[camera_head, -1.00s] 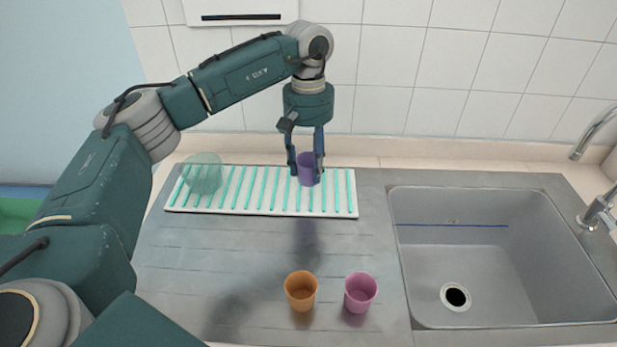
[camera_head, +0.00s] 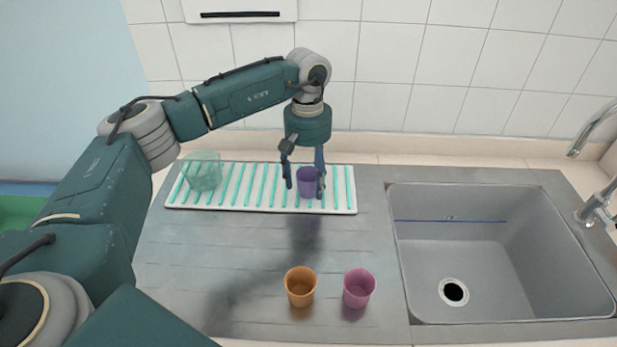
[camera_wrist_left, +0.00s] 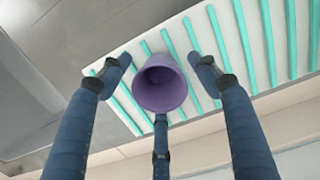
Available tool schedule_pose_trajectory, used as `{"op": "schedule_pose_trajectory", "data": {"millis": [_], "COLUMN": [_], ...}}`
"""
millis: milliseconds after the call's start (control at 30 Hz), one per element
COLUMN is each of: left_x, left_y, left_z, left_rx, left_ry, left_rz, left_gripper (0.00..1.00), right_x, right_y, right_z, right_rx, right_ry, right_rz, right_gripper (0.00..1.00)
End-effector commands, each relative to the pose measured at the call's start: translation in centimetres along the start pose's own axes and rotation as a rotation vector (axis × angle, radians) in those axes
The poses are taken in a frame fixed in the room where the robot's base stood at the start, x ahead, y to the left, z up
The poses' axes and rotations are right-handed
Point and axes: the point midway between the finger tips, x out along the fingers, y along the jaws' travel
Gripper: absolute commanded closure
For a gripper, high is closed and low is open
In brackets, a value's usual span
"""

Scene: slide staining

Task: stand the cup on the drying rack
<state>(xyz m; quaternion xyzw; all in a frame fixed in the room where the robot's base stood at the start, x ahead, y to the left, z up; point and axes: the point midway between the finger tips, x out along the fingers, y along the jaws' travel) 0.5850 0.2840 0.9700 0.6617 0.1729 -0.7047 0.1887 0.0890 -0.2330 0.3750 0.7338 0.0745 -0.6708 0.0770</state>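The purple cup (camera_head: 307,182) stands upright, mouth up, on the right part of the white drying rack (camera_head: 357,207) with its teal bars. My left gripper (camera_head: 305,188) is above and around the cup, fingers pointing down. In the left wrist view the cup (camera_wrist_left: 161,86) shows its open mouth between the three spread fingers of the gripper (camera_wrist_left: 159,90). Gaps show between the cup and the two side fingers; the third finger's tip is close to the rim. My right gripper is in no view.
A translucent green vessel (camera_head: 202,171) stands on the rack's left end. An orange cup (camera_head: 300,287) and a pink cup (camera_head: 359,289) stand on the grey counter in front. A sink (camera_head: 470,260) with a tap (camera_head: 597,207) lies to the right. The tiled wall is behind.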

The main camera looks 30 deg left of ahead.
Motion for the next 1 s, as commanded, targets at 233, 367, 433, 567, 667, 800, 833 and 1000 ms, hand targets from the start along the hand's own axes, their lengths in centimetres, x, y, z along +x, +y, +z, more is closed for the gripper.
{"op": "schedule_pose_trajectory", "data": {"millis": [233,367,433,567,667,800,833,1000], "left_x": [-0.2,-1.0,-2.0,-4.7,-7.0,-9.7,-10.2,-11.9], "left_y": [0.0,0.1,0.1,0.1,0.1,0.1,0.1,0.1], "left_z": [0.0,-0.1,-0.1,-0.1,-0.1,-0.1,0.0,0.0], "left_rx": [0.0,0.0,0.0,0.0,-0.001,0.0,0.0,0.001], "left_ry": [0.0,0.003,0.004,0.005,0.004,0.003,0.003,0.001], "left_rz": [0.0,0.002,0.002,0.004,0.003,0.003,0.002,0.001], "left_gripper": [0.38,0.38,0.38,0.38,0.38,0.38,0.38,0.38], "right_x": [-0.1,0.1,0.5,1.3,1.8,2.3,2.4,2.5], "right_y": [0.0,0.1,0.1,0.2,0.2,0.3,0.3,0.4], "right_z": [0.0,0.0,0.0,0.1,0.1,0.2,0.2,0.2], "right_rx": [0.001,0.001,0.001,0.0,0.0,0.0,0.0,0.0], "right_ry": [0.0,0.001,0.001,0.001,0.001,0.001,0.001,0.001], "right_rz": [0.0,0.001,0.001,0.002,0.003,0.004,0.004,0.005], "right_gripper": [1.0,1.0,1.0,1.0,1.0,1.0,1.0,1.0]}}
